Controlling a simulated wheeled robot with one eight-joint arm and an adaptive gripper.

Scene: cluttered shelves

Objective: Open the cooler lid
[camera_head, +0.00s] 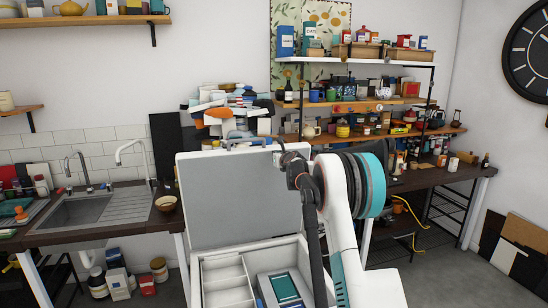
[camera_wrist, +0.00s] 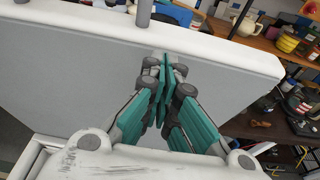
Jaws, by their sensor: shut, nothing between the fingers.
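The cooler lid (camera_head: 235,200) stands raised and upright at the back of the cooler, its grey inner face and pale rim towards me. The white cooler body (camera_head: 205,290) is open below it, with compartments inside. My gripper (camera_head: 279,158) is by the upper right part of the lid's inner face. In the wrist view, my gripper (camera_wrist: 166,68) is shut and empty, its teal fingers together in front of the lid (camera_wrist: 70,85), close to its top edge. I cannot tell whether the fingertips touch the lid. My arm hides the cooler's right side.
A teal-topped item (camera_head: 284,288) lies inside the cooler. Behind are a sink (camera_head: 85,208) on the left, a bowl (camera_head: 166,203) on the counter, and crowded shelves (camera_head: 380,98) at the back right. Bare floor (camera_head: 450,270) shows at the right.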

